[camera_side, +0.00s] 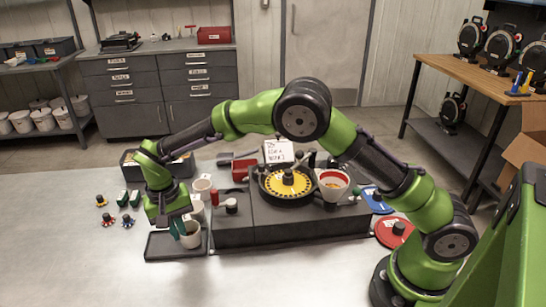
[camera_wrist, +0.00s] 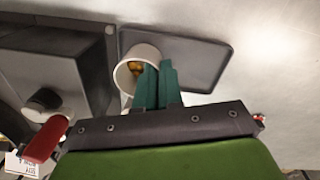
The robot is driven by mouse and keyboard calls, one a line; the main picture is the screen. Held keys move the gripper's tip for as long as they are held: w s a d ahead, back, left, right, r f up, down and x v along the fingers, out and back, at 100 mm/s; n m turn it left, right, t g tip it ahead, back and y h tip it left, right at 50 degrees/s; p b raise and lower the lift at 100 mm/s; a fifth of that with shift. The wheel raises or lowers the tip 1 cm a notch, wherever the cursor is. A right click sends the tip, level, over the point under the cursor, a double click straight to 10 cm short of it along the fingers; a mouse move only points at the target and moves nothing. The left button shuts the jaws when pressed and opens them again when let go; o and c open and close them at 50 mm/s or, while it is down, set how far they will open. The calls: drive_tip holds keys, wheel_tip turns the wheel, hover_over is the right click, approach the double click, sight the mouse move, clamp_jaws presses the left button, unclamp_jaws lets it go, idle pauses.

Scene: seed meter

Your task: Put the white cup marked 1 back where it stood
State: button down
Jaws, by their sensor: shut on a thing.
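My gripper (camera_side: 179,227), with green fingers, is shut on the wall of a white cup (camera_side: 191,236) at the left front of the machine. In the wrist view the fingers (camera_wrist: 155,82) are at the rim of the cup (camera_wrist: 128,76), and some golden-yellow stuff shows inside it. The cup is over or on a flat dark tray (camera_side: 160,251); I cannot tell whether it touches. The tray also shows in the wrist view (camera_wrist: 205,62). No number can be read on the cup. Two more white cups, one at the back (camera_side: 202,185) and one nearer (camera_side: 197,209), stand in line behind it.
The grey seed meter (camera_side: 290,226) with its yellow disc (camera_side: 285,184) stands right of the tray. A red-handled lever (camera_side: 215,197) is close to the cups. A white and red funnel cup (camera_side: 332,183) is on the machine. Small coloured parts (camera_side: 110,218) lie left; the front table is clear.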

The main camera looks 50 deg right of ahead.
drive_tip(key=shift+f, duration=0.5)
idle(0.3)
drive_tip(key=c, duration=1.2)
unclamp_jaws()
drive_tip(key=shift+o, duration=0.5)
drive_tip(key=shift+o, duration=0.7)
drive_tip(key=shift+r, duration=3)
